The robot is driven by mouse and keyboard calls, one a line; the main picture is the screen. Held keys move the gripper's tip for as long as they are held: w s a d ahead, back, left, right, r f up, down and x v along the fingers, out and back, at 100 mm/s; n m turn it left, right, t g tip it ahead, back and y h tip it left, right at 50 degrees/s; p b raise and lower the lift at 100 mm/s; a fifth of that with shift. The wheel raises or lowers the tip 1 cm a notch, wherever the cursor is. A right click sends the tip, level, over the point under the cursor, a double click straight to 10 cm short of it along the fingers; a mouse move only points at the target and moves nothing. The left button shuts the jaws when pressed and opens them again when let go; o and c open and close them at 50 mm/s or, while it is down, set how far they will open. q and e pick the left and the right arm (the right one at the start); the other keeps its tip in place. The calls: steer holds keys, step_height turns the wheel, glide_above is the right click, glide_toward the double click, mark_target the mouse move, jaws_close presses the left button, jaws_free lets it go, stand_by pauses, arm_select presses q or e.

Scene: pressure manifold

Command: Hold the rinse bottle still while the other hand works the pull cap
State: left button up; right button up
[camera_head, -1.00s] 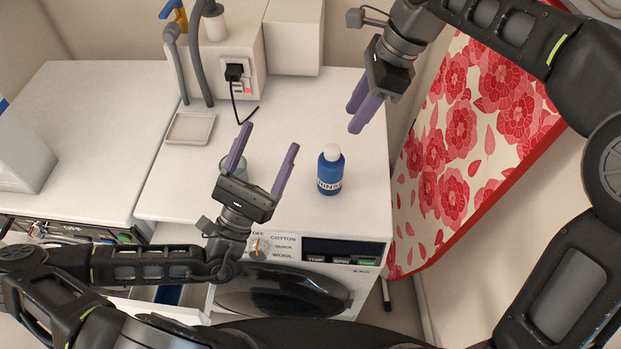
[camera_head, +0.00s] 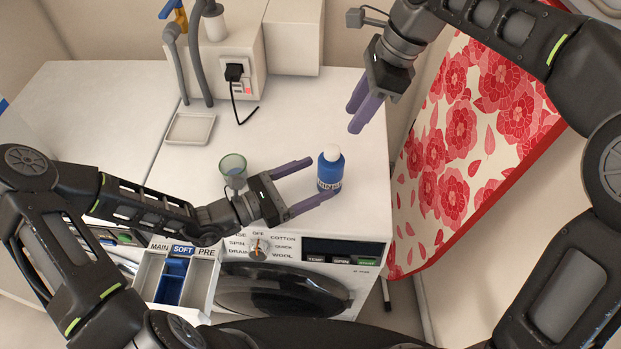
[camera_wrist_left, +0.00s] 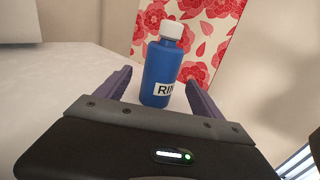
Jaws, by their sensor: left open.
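The rinse bottle (camera_head: 329,173) is blue with a white cap (camera_head: 332,152) and a white label. It stands upright on the white washing machine top. My left gripper (camera_head: 324,178) is open, with its purple fingers pointing right at the bottle. The near fingertip is at the bottle's lower front and the far one is just short of its left side. In the left wrist view the bottle (camera_wrist_left: 160,72) stands ahead between the two fingers; I cannot tell whether they touch it. My right gripper (camera_head: 356,112) hangs above and behind the bottle, its fingers apart and empty.
A square dish (camera_head: 190,129) lies further back left. An open detergent drawer (camera_head: 172,278) juts out at the front. A flowered ironing board (camera_head: 462,140) stands at the right.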

mark_target(341, 168)
arm_select(q)
steer(key=shift+d, duration=0.1)
steer(key=shift+x, duration=3.85)
